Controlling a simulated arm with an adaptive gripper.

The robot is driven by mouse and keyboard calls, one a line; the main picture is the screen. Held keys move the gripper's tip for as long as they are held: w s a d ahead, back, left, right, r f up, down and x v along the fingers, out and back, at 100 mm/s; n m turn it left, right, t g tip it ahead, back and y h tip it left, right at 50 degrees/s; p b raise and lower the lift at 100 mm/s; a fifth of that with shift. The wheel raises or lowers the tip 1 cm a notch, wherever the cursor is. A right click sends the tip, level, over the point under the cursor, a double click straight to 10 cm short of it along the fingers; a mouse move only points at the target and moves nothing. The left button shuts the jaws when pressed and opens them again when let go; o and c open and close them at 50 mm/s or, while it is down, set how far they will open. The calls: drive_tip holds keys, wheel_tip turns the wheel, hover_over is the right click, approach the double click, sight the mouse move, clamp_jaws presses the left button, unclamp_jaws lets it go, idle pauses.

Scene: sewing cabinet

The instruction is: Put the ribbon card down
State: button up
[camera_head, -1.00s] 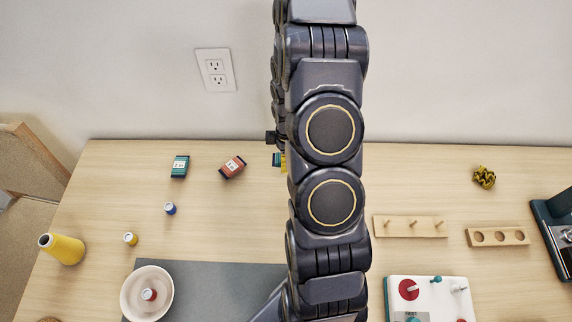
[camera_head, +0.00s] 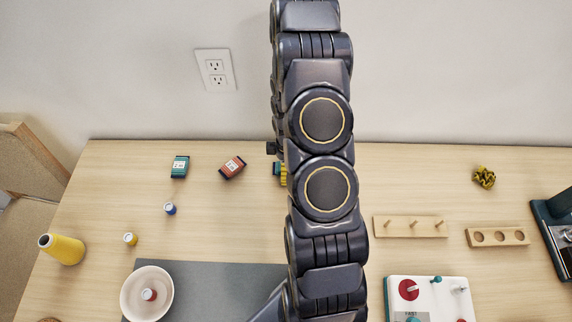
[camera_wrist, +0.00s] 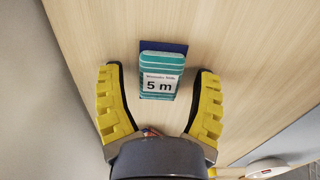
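The ribbon card (camera_wrist: 161,88), teal with a white "5 m" label and a dark blue end, shows in the wrist view against the wooden tabletop. My gripper (camera_wrist: 159,75) has yellow fingers spread on either side of it, with a visible gap on each side. In the head view a teal edge of the card (camera_head: 277,168) and a bit of a yellow finger show beside my arm, which hides the rest. The card seems to lie on the table (camera_head: 400,180), though its underside is hidden.
Another teal card (camera_head: 180,167) and a red-brown card (camera_head: 232,167) lie to the left. A peg rack (camera_head: 410,233) and a holed block (camera_head: 498,237) lie right.

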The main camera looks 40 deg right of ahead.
drive_tip(key=a+r+m, duration=0.1)
drive_tip(key=a+r, duration=0.2)
drive_tip(key=r, duration=0.6)
drive_tip(key=a+r+m, duration=0.1)
drive_tip(key=a+r, duration=0.2)
drive_tip(key=r, duration=0.6)
drive_tip(key=s+a+r+m+g, duration=0.1)
drive_tip(key=s+a+r+m, duration=0.6)
drive_tip(key=s+a+r, duration=0.5)
drive_tip(key=s+a, duration=0.3)
drive_tip(key=s, duration=0.1)
drive_tip(key=shift+s+r+g, duration=0.2)
drive_tip(key=shift+r+g, duration=0.05)
drive_tip(key=shift+g, duration=0.15)
